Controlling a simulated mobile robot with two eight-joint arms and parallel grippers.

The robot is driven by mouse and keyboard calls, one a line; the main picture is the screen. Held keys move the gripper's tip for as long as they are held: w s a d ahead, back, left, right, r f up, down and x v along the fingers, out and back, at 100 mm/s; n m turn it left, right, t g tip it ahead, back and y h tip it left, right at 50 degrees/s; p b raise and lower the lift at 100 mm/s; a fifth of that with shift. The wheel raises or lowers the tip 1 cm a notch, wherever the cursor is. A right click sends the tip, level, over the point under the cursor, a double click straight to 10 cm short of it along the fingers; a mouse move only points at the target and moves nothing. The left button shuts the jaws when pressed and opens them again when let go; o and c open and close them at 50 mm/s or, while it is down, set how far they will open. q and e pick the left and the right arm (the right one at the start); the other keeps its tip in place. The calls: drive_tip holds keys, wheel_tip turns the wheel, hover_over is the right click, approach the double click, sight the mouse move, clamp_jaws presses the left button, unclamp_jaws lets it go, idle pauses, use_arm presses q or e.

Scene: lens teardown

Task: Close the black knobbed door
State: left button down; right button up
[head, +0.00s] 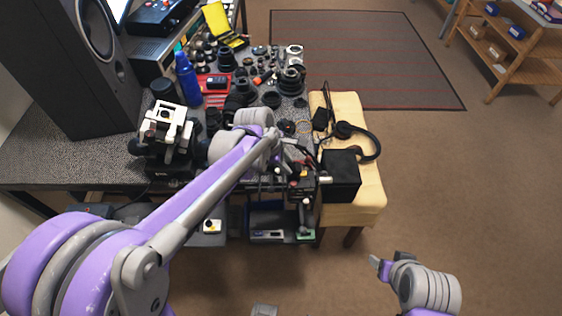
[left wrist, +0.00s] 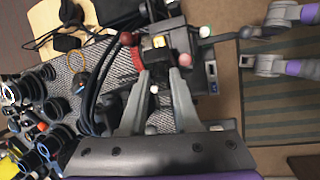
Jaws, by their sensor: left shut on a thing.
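My left gripper (left wrist: 162,76) is down at the front right corner of the desk. Its fingers are closed on a dark part among small ball-ended knobs, which I take to be the black knobbed door (left wrist: 161,82); the hold is partly hidden. In the head view the left wrist and arm cover much of this spot. A white knob and a pink knob (left wrist: 185,60) show close to the fingers. My right gripper (head: 387,264) is low at the right of the head view, away from the desk; its jaw opening is unclear.
A yellow stool (head: 365,205) with a black box (head: 340,175) and headphones (head: 358,137) stands close to the right. Lens parts crowd the desk. A blue bottle (head: 187,78) and a large speaker (head: 60,70) stand left. The floor at right is clear.

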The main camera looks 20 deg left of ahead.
sight(299, 167)
use_arm(q)
drive_tip(key=d+y, duration=0.2)
drive_tip(key=shift+w+r+g+y, duration=0.15)
drive_tip(key=shift+w+g+y, duration=0.2)
drive_tip(key=shift+g+y, duration=0.05)
drive_tip(key=d+y, duration=0.1)
drive_tip(key=y, duration=0.1)
drive_tip(key=shift+w+d+m+g+y, duration=0.25)
drive_tip(key=shift+d+m+g+y, duration=0.05)
drive_tip(key=shift+d+g, duration=0.1)
drive_tip(key=y, duration=0.1)
drive_tip(key=d+f+y+b, duration=0.1)
drive_tip(key=d+y, duration=0.1)
drive_tip(key=shift+w+f+g+b, duration=0.15)
drive_tip(key=shift+w+g+b, duration=0.1)
drive_tip(key=shift+g+b, duration=0.15)
drive_tip(key=shift+w+d+f+m+g+y+b, duration=0.1)
drive_tip(key=shift+d+f+m+g+y+b, duration=0.2)
drive_tip(key=shift+y, duration=0.5)
drive_tip(key=shift+w+d+f+g+y+b, duration=0.1)
drive_tip(key=shift+d+f+y+b, duration=0.3)
drive_tip(key=shift+y, duration=0.4)
drive_tip(key=shift+a+r, duration=0.1)
drive_tip(key=c, duration=0.6)
unclamp_jaws()
drive_tip(key=shift+r, duration=0.1)
